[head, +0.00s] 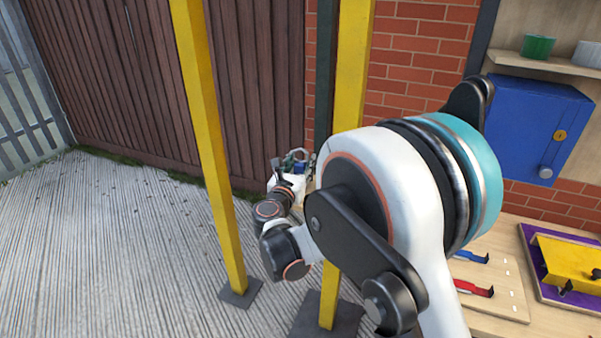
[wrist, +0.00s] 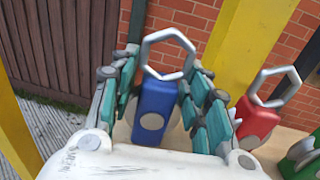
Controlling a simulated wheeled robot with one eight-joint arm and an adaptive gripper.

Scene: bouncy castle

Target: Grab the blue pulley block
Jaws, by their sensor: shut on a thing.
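The blue pulley block (wrist: 157,98) stands between the fingers of my gripper (wrist: 164,72) in the wrist view, with a grey hexagonal ring at its top and a pale disc on its face. My teal-padded fingers are shut on it from both sides. Its lower end is hidden behind the white palm. In the head view my gripper (head: 298,160) is small and far off behind my own arm, and the block cannot be made out clearly there.
A red block (wrist: 256,120) with a similar ring stands to the right, and a green one (wrist: 302,158) lies beyond it. Yellow posts (head: 212,150) rise near my arm. A blue cabinet (head: 525,120) hangs on the brick wall above a wooden bench (head: 500,270).

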